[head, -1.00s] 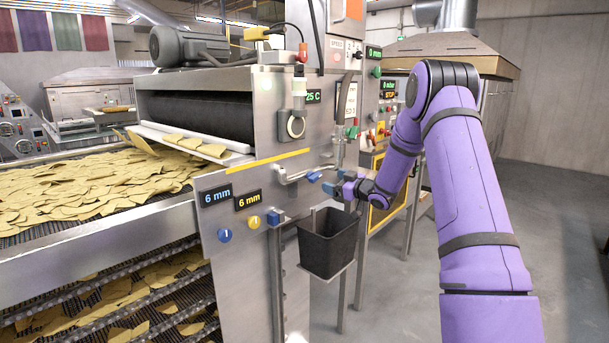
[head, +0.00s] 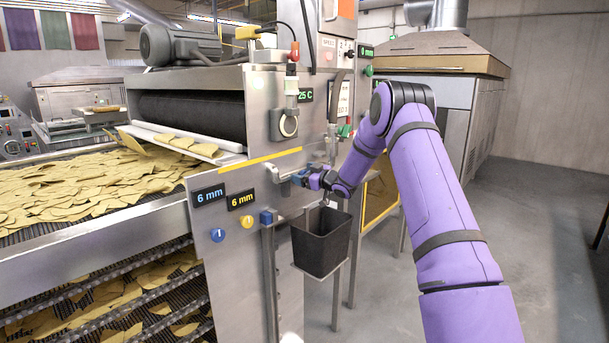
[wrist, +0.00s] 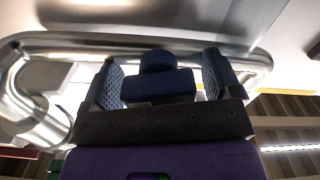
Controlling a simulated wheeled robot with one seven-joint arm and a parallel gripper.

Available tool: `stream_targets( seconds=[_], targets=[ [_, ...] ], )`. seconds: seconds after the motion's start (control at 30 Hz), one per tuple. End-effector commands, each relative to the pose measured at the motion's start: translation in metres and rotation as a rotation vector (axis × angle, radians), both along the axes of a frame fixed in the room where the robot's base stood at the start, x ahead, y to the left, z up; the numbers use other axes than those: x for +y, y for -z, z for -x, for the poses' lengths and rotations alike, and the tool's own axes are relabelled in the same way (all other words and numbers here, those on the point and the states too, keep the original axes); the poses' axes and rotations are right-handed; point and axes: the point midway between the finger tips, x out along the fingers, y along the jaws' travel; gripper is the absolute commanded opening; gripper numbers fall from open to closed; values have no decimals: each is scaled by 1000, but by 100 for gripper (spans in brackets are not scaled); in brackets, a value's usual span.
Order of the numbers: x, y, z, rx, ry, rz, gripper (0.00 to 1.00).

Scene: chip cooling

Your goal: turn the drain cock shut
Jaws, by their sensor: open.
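The drain cock appears to be the blue handle (wrist: 160,80) on the bent steel pipe (wrist: 95,42) at the machine's side panel. In the wrist view the handle stands between the two dark blue fingers of my gripper (wrist: 164,82), with a visible gap on each side. My gripper (head: 300,180) is open around the handle in the head view, beside the steel pipe (head: 275,174). The fingers hide most of the handle in the head view, so its angle is hard to read there.
A black bin (head: 322,245) hangs in a frame just below my gripper. Floor (head: 540,230) on the right is clear.

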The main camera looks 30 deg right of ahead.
Motion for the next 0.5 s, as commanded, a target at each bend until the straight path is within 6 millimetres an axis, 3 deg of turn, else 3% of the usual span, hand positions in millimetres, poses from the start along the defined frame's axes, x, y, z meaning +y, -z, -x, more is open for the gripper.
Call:
stream_targets(
  seconds=[0.17,0.37,0.5],
  targets=[
    [0,0,0,0,0,0,82],
    [0,0,0,0,0,0,36],
    [0,0,0,0,0,1,35]
  ],
)
